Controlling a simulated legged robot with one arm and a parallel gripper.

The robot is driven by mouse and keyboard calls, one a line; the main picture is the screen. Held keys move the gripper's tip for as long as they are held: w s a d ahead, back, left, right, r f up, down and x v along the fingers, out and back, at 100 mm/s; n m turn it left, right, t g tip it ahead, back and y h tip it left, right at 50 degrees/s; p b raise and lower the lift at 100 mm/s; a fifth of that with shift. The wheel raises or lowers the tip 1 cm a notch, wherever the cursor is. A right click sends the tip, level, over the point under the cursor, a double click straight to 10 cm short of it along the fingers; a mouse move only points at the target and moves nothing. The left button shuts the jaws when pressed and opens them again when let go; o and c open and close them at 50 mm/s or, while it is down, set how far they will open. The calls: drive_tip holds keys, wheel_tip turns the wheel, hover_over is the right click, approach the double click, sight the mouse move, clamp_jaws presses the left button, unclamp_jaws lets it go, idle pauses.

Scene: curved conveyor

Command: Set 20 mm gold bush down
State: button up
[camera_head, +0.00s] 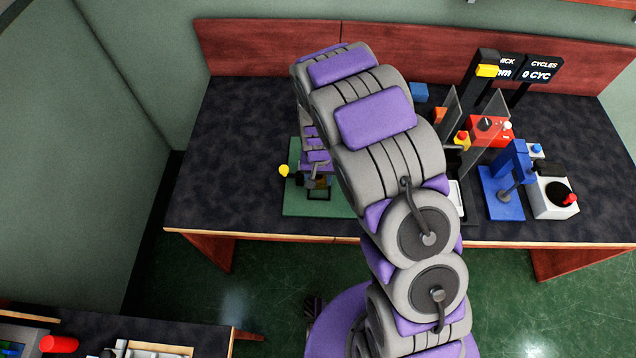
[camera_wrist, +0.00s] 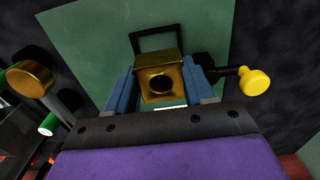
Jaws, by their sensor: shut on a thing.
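The gold bush (camera_wrist: 147,68) shows in the wrist view as a square-faced gold block with a dark round hole. The two blue fingers of my gripper (camera_wrist: 160,86) are shut on its sides. The bush is over a green plate (camera_wrist: 85,42), near a black rectangular frame (camera_wrist: 157,29) on that plate. I cannot tell whether the bush touches anything beneath it. In the head view, my arm hides much of the gripper above the green plate (camera_head: 300,206).
A yellow knob (camera_wrist: 255,82) on a dark stem stands close right of the fingers in the wrist view. A gold-topped post (camera_wrist: 32,78) stands left. In the head view, a blue press (camera_head: 505,192) and red box (camera_head: 490,128) stand right; the dark tabletop (camera_head: 225,150) is clear left.

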sight(320, 183)
drive_tip(key=f, duration=0.2)
drive_tip(key=f+b, duration=0.1)
drive_tip(key=shift+s+d, duration=0.1)
drive_tip(key=shift+d, duration=0.15)
drive_tip(key=shift+f, duration=0.35)
drive_tip(key=shift+a+r, duration=0.1)
drive_tip(key=shift+a, duration=0.05)
drive_tip(key=shift+a, duration=0.1)
drive_tip(key=shift+f, duration=0.35)
drive_tip(key=shift+f, duration=0.25)
drive_tip(key=o, duration=1.3)
